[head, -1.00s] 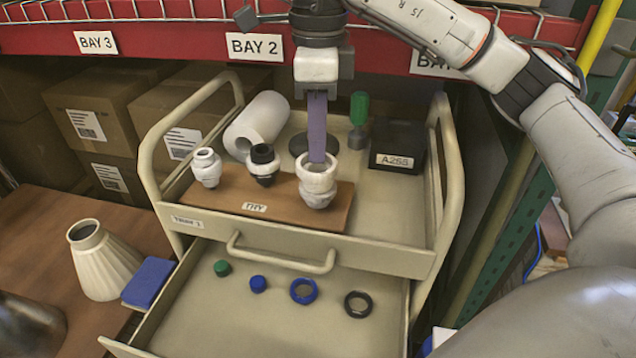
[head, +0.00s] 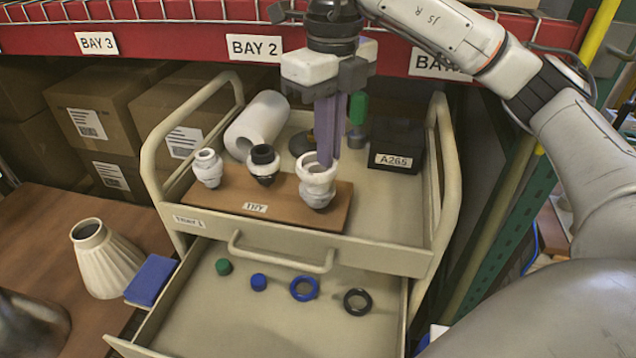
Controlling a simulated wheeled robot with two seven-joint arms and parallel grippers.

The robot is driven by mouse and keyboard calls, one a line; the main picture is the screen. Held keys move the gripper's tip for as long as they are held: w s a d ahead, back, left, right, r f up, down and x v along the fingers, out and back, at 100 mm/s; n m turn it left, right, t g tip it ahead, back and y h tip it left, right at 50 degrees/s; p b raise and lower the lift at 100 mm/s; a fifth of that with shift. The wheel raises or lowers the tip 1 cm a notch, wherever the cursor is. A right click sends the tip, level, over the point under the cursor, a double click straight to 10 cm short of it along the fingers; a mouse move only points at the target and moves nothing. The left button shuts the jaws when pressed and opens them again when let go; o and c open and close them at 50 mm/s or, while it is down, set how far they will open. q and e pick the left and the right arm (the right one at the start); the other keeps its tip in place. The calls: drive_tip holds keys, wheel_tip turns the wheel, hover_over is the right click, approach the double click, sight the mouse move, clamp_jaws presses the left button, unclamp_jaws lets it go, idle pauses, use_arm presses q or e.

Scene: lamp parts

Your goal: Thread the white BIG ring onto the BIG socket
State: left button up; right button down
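The white BIG ring (head: 317,172) sits at the top of the BIG socket (head: 318,198), the rightmost of three sockets on the brown board. The ring looks roughly level, with its opening facing up. How far it is seated on the thread is too small to tell. My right gripper (head: 328,162) points straight down from above, with its purple fingers reaching the back right of the ring's opening. The fingers overlap in this view, so I cannot tell whether they pinch the ring's wall or stand apart. My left gripper is not in view.
Two smaller sockets, one with a white ring (head: 207,167) and one with a black top (head: 263,160), stand to the left. A white roll (head: 258,122), a green-handled tool (head: 357,108) and a black A265 box (head: 397,147) are behind. The open drawer (head: 215,320) holds several rings and caps.

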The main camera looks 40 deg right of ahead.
drive_tip(key=m, duration=0.2)
drive_tip(key=s+f+m, duration=0.1)
drive_tip(key=m, duration=0.2)
drive_tip(key=shift+s+f, duration=0.1)
drive_tip(key=shift+s, duration=0.1)
drive_tip(key=shift+s+a+m+p, duration=0.2)
drive_tip(key=shift+m+p, duration=0.25)
drive_tip(key=shift+m, duration=0.55)
drive_tip(key=c, duration=1.9)
unclamp_jaws()
drive_tip(key=shift+s+d, duration=0.1)
wheel_tip(320, 180, up, 11)
drive_tip(key=p, duration=0.3)
drive_tip(key=shift+d+r, duration=0.2)
